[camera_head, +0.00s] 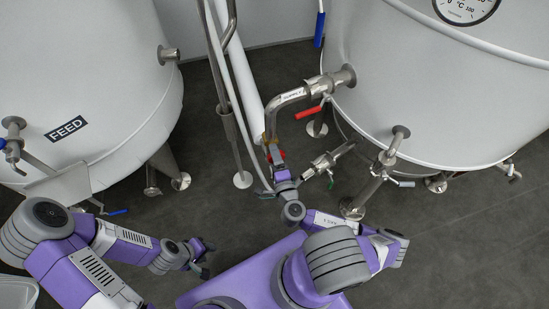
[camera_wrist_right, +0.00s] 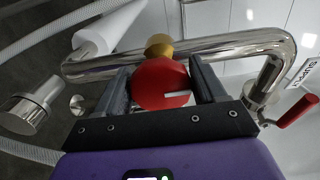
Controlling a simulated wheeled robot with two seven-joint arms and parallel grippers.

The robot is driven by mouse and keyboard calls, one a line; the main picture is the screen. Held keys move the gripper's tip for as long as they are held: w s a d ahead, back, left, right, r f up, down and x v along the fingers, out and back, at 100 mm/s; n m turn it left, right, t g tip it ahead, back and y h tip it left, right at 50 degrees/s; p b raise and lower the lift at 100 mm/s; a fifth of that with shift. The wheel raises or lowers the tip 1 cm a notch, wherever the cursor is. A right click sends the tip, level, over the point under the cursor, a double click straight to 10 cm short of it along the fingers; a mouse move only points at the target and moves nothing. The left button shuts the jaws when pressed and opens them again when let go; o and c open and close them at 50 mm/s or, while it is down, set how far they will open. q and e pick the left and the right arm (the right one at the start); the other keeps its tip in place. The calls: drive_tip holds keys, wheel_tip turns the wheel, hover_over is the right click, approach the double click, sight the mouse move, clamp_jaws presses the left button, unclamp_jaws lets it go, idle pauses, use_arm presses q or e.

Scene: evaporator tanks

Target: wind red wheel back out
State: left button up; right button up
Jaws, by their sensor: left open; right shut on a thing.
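The red wheel (camera_wrist_right: 160,84) sits between the two fingers of my right gripper (camera_wrist_right: 160,88) in the right wrist view. It has a white mark on its face and a brass-coloured part (camera_wrist_right: 158,46) behind it, on a shiny steel pipe. My right gripper is shut on the wheel. My left gripper (camera_head: 204,258) is open and empty, low at the left, away from the wheel.
The SUPPLY pipe (camera_head: 292,97) with a red lever (camera_head: 308,112) runs to the right tank (camera_head: 440,100). A white pipe (camera_head: 240,80) rises close by the wheel. The FEED tank (camera_head: 80,70) stands at the left. A green-handled valve (camera_head: 325,163) is right of my right gripper.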

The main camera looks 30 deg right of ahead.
idle(0.4)
drive_tip(key=o, duration=1)
drive_tip(key=shift+c, duration=0.2)
drive_tip(key=shift+r, duration=0.15)
